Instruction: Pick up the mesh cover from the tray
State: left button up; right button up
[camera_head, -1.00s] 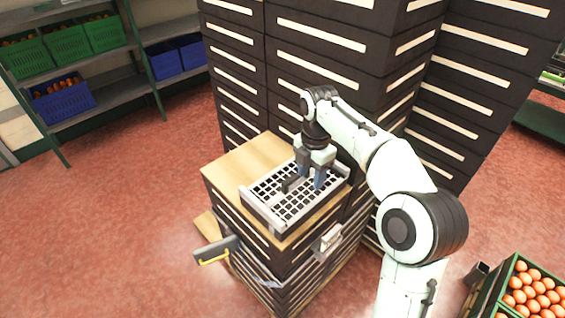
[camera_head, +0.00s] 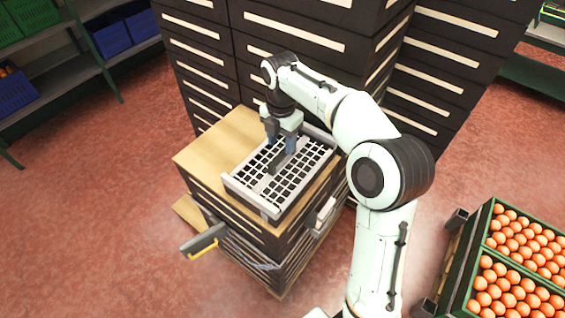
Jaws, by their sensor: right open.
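The mesh cover (camera_head: 257,187) is a white grid with square openings. It lies on the tray (camera_head: 268,211) on top of a dark stack with a wooden top. My right gripper (camera_head: 283,158) points down over the grid, with its blue-grey fingers apart around a dark bar (camera_head: 278,162) that stands up from the mesh. I cannot tell whether the fingers touch the bar. My left gripper is not in view.
Tall dark drawer stacks (camera_head: 300,35) stand close behind. Bare wooden top (camera_head: 215,145) shows left of the tray. A dark bracket with a yellow handle (camera_head: 203,243) juts out at the front left.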

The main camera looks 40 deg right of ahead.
aim_at(282, 153)
jog(key=f, duration=0.3)
jog(key=f+b, duration=0.1)
jog(key=f, duration=0.1)
jog(key=shift+s+f, duration=0.1)
jog(key=shift+s, duration=0.25)
grip_shut()
jog(key=shift+a, duration=0.1)
